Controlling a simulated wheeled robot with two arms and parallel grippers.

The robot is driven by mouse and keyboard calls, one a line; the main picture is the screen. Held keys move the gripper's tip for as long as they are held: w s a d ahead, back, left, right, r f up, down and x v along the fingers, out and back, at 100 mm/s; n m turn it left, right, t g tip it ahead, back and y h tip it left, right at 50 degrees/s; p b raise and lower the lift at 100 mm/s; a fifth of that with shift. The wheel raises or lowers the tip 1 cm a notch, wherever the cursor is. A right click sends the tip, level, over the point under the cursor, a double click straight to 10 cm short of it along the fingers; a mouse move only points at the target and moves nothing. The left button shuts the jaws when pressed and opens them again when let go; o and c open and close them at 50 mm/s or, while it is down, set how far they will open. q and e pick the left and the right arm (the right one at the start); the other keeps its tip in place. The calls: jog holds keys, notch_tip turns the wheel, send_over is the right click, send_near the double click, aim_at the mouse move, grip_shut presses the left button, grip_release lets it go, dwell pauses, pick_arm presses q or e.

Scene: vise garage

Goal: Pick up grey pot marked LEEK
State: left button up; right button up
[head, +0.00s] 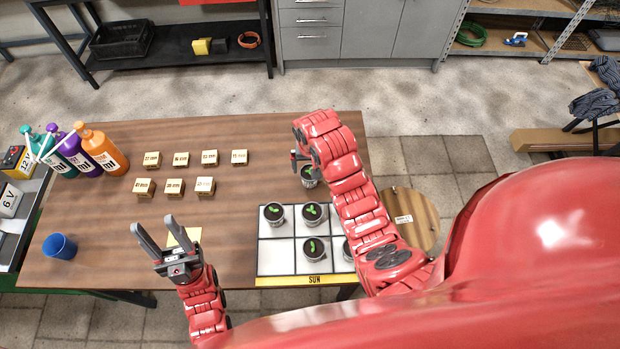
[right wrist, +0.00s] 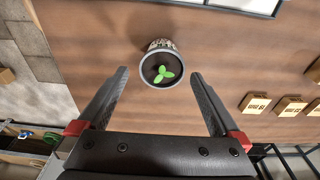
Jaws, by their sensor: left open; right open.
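A grey pot with a green seedling (head: 309,180) stands on the brown table beyond the white tray, partly hidden by my right arm. It also shows in the right wrist view (right wrist: 159,66), upright, its marking too small to read. My right gripper (right wrist: 160,75) is open, with its fingers on either side of the pot's near part and no visible contact. In the head view this gripper is mostly hidden by its arm. My left gripper (head: 153,224) is open and empty above the table's front left part.
The white gridded tray (head: 285,262), marked SUN, holds several similar pots. Several small labelled blocks (head: 181,159) stand mid-table. Bottles (head: 105,150) and a blue cup (head: 60,246) are at the left. A round wooden stool (head: 425,212) is right of the table.

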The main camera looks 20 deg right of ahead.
aim_at(307, 182)
notch_tip(307, 182, down, 3)
jog(key=shift+a+r+p, duration=0.15)
jog(key=shift+p, duration=0.95)
jog(key=shift+w+f, duration=0.1)
jog(key=shift+f, duration=0.35)
jog(key=c, duration=1.4)
